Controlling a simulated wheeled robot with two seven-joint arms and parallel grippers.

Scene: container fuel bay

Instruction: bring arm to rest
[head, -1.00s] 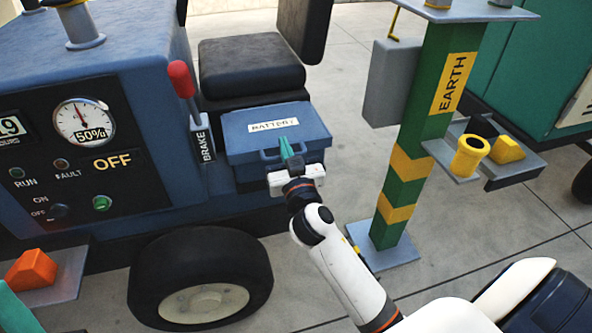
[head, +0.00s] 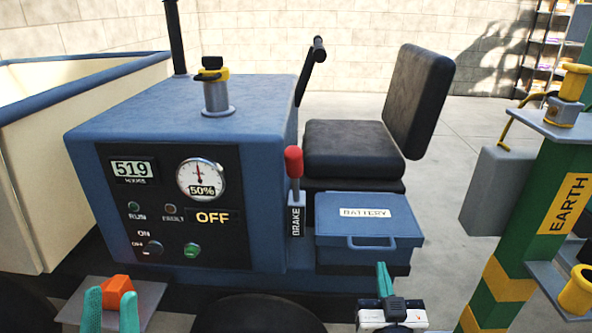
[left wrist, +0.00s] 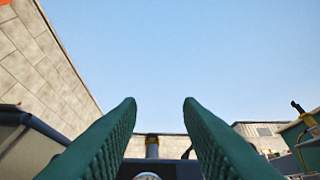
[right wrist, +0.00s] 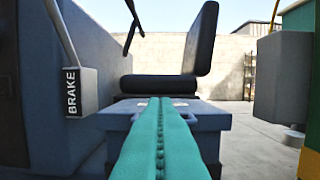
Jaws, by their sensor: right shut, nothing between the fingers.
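My left gripper (head: 110,298) shows at the bottom left of the head view, its two green fingers apart and empty. In the left wrist view its fingers (left wrist: 160,102) point up towards the sky with a wide gap. My right gripper (head: 384,279) is at the bottom of the head view, in front of and below the blue battery box (head: 345,258). Its green fingers (right wrist: 160,102) are pressed together in the right wrist view, with nothing between them, pointing at the box (right wrist: 205,117). Whether they touch the box I cannot tell. Most of both arms is out of frame.
The blue vehicle's panel (head: 175,210) reads OFF. A red-knobbed brake lever (head: 294,165) stands left of the battery box. An orange block (head: 117,286) sits on a grey shelf (head: 75,312) behind my left gripper. A green earth post (head: 535,225) stands at the right.

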